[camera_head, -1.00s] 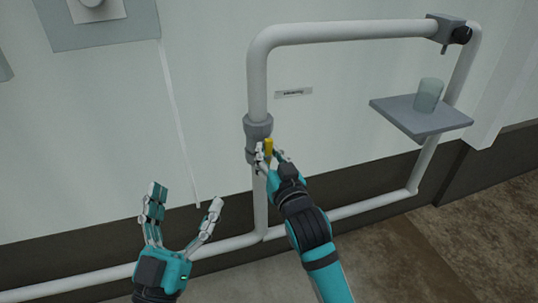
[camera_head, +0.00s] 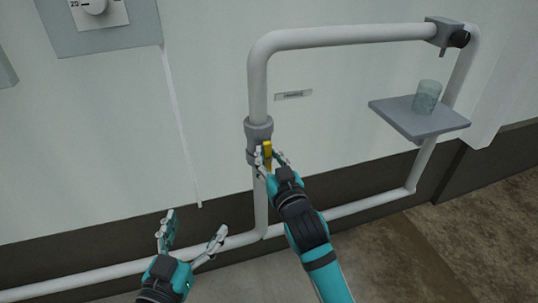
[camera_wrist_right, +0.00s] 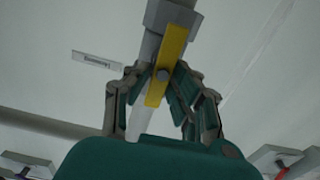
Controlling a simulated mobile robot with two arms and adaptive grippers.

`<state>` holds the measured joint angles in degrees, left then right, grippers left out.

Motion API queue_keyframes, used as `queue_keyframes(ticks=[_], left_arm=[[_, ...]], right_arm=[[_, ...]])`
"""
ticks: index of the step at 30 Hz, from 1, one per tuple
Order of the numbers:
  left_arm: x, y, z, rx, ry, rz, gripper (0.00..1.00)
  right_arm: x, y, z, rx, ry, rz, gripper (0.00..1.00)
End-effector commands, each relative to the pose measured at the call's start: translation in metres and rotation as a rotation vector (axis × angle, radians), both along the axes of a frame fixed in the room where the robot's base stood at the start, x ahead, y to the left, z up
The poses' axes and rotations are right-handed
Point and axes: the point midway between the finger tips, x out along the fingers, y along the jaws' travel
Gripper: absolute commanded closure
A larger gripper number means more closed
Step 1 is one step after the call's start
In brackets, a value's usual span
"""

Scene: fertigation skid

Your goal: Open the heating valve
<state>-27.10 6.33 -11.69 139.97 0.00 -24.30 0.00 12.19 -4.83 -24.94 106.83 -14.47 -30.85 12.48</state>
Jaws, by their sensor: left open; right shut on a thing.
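The heating valve (camera_head: 259,138) is a grey fitting on the white vertical pipe, with a yellow lever handle (camera_head: 267,153). In the right wrist view the yellow handle (camera_wrist_right: 167,65) runs along the pipe, slightly tilted, below the grey valve body (camera_wrist_right: 170,22). My right gripper (camera_head: 271,160) is at the valve, shut on the yellow handle, with fingers on both sides of it; in the right wrist view its fingers (camera_wrist_right: 163,92) flank the handle. My left gripper (camera_head: 195,235) is open and empty, low and left of the valve, in front of the lower pipe.
A small label (camera_head: 293,95) is on the wall right of the valve. A grey shelf (camera_head: 408,118) with a clear cup (camera_head: 427,97) stands at the right, below a dark-ended fitting (camera_head: 450,37) on the pipe loop. A dial (camera_head: 93,6) is at upper left.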

Motion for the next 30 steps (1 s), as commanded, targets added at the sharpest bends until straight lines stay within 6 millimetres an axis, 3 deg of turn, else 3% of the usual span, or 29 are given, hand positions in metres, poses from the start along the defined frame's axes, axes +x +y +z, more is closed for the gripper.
queue_keyframes(ticks=[6, 7, 11, 22, 30], left_arm=[[0.000, 0.000, 0.000, 0.000, -0.001, 0.000, 0.15], [0.000, 0.000, 0.000, 0.000, -0.002, 0.000, 0.15], [0.000, 0.000, 0.000, 0.000, -0.002, 0.000, 0.15], [0.000, 0.000, 0.000, -0.001, -0.003, 0.000, 0.15], [0.000, 0.000, 0.000, -0.001, -0.003, 0.000, 0.15]], right_arm=[[0.000, 0.000, 0.000, -0.003, -0.001, 0.000, 1.00], [0.000, 0.000, 0.000, -0.003, -0.001, 0.000, 0.76], [0.000, 0.000, 0.000, -0.002, -0.001, 0.000, 0.60], [-0.008, -0.003, -0.001, -0.001, 0.000, 0.000, 0.60], [-0.058, -0.019, -0.001, -0.001, 0.002, 0.000, 0.60]])
